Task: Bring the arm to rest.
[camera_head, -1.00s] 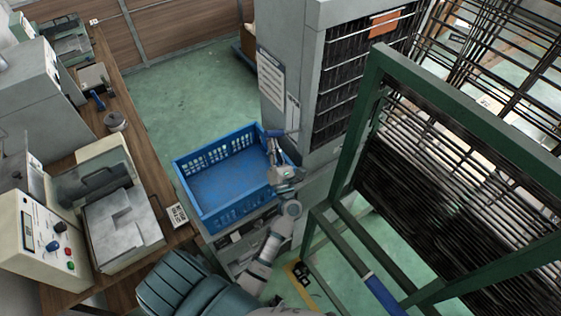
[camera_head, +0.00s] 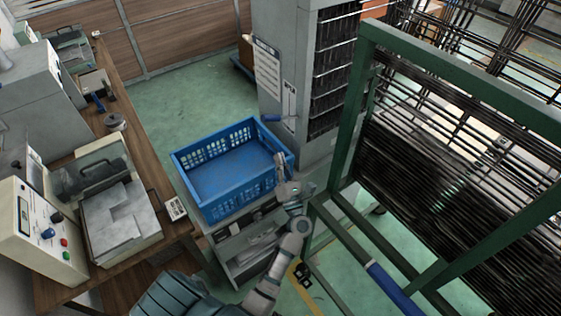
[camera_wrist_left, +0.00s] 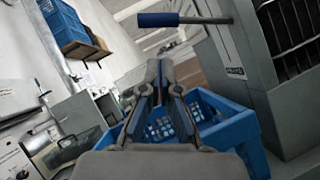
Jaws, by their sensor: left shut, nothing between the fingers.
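My left arm comes up from the bottom of the head view. Its left gripper (camera_head: 281,160) is at the right side of the blue crate (camera_head: 240,209), close to the crate's right wall. In the left wrist view the gripper (camera_wrist_left: 161,66) has its fingers together, with nothing between them. The blue crate (camera_wrist_left: 232,131) shows behind and below the fingers there. Whether the gripper touches the crate is not clear. The right gripper is not in view.
The grey cabinet (camera_head: 277,65) with a blue-handled lever (camera_head: 271,118) stands just beyond the gripper. A green-framed rack (camera_head: 344,125) with dark rods is at right. A wooden bench (camera_head: 150,172) with machines is at left. Green floor (camera_head: 190,95) is open behind the crate.

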